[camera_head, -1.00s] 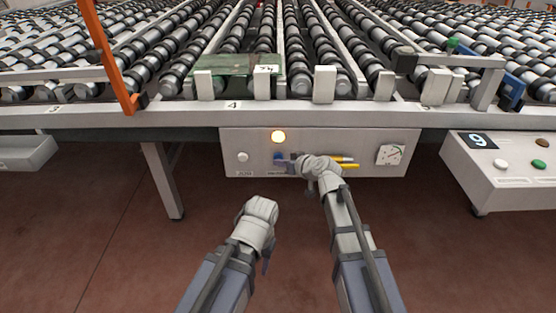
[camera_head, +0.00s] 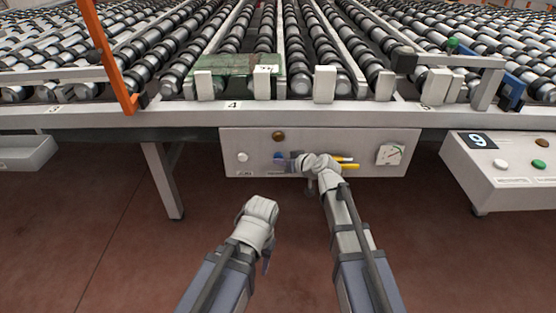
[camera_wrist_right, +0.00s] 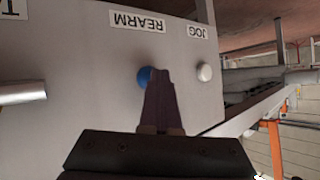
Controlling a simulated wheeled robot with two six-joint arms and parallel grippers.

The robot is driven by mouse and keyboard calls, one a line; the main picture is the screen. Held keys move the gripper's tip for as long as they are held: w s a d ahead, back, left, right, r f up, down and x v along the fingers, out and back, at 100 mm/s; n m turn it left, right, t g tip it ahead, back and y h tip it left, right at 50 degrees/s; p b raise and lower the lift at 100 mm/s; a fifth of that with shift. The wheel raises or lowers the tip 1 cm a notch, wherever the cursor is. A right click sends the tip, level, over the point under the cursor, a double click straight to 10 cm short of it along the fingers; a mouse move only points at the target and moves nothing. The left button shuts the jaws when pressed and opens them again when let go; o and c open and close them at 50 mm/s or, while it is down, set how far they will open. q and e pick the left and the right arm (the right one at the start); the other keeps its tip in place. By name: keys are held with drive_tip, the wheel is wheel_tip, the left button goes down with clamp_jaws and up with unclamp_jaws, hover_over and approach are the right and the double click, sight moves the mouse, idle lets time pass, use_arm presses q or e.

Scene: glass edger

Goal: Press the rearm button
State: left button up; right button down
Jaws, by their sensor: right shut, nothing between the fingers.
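The blue rearm button (camera_head: 278,158) sits on the grey front panel (camera_head: 340,140), below a round lamp (camera_head: 278,136) that is dark amber now. In the right wrist view the blue button (camera_wrist_right: 144,76) shows beside the tip of my shut, empty right gripper (camera_wrist_right: 163,72), under the upside-down REARM label (camera_wrist_right: 138,21). The fingertips partly cover the button; I cannot tell whether they touch it. In the head view my right gripper (camera_head: 293,161) reaches the panel just right of the button. My left gripper (camera_head: 266,264) hangs low in front of the panel, its jaws unclear.
The white jog button (camera_head: 242,157) is left of the blue one; it also shows in the right wrist view (camera_wrist_right: 205,71). Yellow-handled parts (camera_head: 346,163) and a dial (camera_head: 389,154) are to the right. A roller table (camera_head: 300,113) overhangs the panel.

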drive_tip(key=shift+s, duration=0.25)
drive_tip(key=s, duration=0.6)
idle(0.5)
idle(0.6)
